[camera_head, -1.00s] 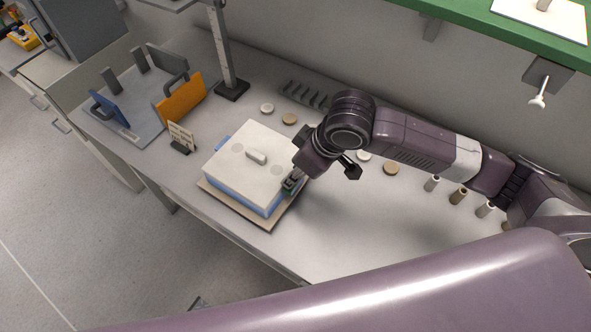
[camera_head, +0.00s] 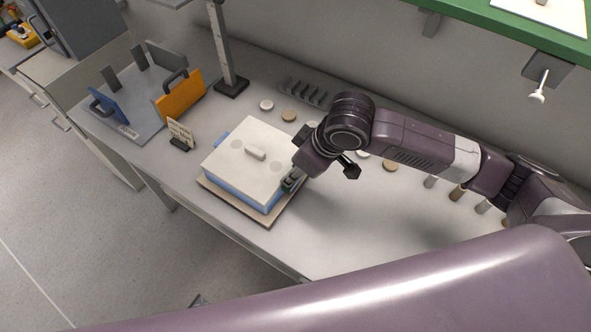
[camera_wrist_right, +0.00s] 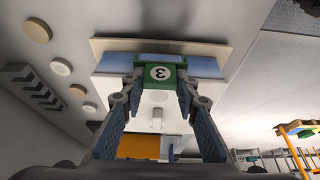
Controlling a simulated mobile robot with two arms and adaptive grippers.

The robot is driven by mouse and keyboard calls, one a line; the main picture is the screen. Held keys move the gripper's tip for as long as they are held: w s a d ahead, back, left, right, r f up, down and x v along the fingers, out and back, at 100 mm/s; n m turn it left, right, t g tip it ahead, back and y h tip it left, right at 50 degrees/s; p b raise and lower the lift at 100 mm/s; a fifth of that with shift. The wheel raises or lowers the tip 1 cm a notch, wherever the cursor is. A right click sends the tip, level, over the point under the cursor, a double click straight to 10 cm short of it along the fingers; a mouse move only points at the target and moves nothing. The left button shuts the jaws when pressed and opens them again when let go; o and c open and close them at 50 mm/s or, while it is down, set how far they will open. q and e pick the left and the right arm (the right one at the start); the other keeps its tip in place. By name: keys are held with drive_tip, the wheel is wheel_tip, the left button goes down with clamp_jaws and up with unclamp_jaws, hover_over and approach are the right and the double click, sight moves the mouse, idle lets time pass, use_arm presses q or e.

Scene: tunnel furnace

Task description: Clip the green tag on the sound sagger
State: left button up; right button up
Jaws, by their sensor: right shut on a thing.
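The sagger is a blue box with a white lid (camera_head: 250,158) and a small knob, standing on a thin board (camera_head: 236,209). My right gripper (camera_head: 291,183) is at the sagger's right side, low by the lid's edge. In the right wrist view, my right gripper (camera_wrist_right: 158,80) is shut on the green tag (camera_wrist_right: 161,60), which bears a number 3 seen upside down. The tag is against or just in front of the sagger's blue wall (camera_wrist_right: 205,67); I cannot tell whether it is clipped on. My left gripper is not in view.
A small written sign (camera_head: 181,136) stands left of the sagger. Behind it, a grey tray (camera_head: 141,122) holds blue and orange handled plates (camera_head: 180,96). Several round discs (camera_head: 289,116) and a slotted rack (camera_head: 303,92) lie behind. Small cylinders (camera_head: 457,193) stand right. The table's front right is clear.

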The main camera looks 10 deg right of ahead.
drive_tip(key=shift+s+d+f, duration=0.1)
drive_tip(key=shift+s+f, duration=0.25)
drive_tip(key=shift+f, duration=0.25)
drive_tip(key=o, duration=0.7)
drive_tip(key=shift+o, duration=1.6)
drive_tip(key=shift+w, duration=0.2)
drive_tip(key=shift+r, duration=0.1)
drive_tip(key=shift+d+r, duration=0.1)
drive_tip(key=shift+r, duration=0.45)
drive_tip(key=v, duration=1.1)
